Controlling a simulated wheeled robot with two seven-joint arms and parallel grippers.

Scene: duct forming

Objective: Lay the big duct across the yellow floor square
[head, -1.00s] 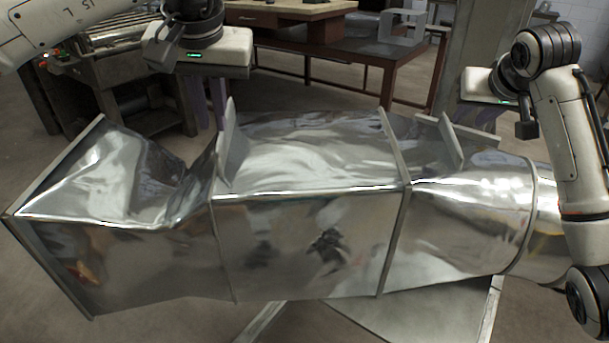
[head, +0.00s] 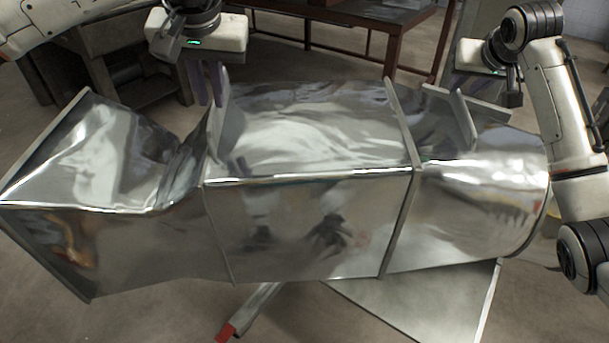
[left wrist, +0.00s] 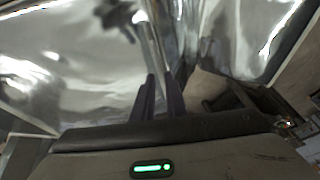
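The big duct (head: 300,225), a shiny metal piece with a boxy, creased left part and a round right end, spans the head view. It hangs in front of me, seemingly clear of the floor. My left gripper (head: 213,98) is at an upright flange on the duct's far top edge. In the left wrist view its dark fingers (left wrist: 160,85) stand close on either side of that flange. My right gripper (head: 465,92) is at a second flange near the round end; its fingertips are mostly hidden. The yellow floor square cannot be made out; the duct covers much of the floor.
A flat grey panel (head: 425,300) and a bar with a red end (head: 228,331) show low beneath the duct. A brown table (head: 375,17) and a dark workbench (head: 125,70) stand behind. Bare concrete floor (head: 315,62) lies between them and the duct.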

